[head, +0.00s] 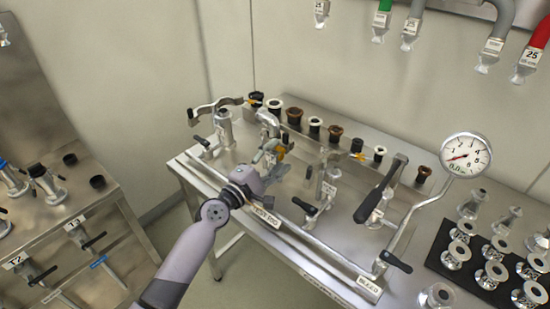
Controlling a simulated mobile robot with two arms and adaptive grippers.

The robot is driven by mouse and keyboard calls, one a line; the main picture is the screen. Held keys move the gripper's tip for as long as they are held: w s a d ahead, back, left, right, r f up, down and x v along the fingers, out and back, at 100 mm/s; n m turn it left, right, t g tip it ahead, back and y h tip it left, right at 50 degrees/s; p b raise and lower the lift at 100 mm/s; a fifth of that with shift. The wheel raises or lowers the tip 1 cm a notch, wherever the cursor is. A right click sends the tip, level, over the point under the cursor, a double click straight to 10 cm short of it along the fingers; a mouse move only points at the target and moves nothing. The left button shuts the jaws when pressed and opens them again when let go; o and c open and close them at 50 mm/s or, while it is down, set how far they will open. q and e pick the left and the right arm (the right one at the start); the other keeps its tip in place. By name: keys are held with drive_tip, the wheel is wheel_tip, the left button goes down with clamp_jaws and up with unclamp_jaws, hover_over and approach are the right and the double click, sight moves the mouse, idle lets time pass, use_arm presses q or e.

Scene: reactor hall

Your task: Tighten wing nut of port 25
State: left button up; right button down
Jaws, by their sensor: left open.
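My left arm reaches in from the bottom, and its open left gripper (276,155) is over the steel bench at a port in the middle of the manifold. The port numbers on the bench are too small to read, so I cannot tell which is port 25. My right gripper is not in view.
A pressure gauge (466,155) on a bent pipe and a black-handled lever (380,192) stand to the right. Several dark fittings (315,126) line the back. A black mat (447,236) carries metal fittings. A red hose (536,46) labelled 25 hangs upper right. Another bench (85,275) stands left.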

use_arm(q)
drive_tip(key=v, duration=1.2)
drive_tip(key=shift+f, duration=0.1)
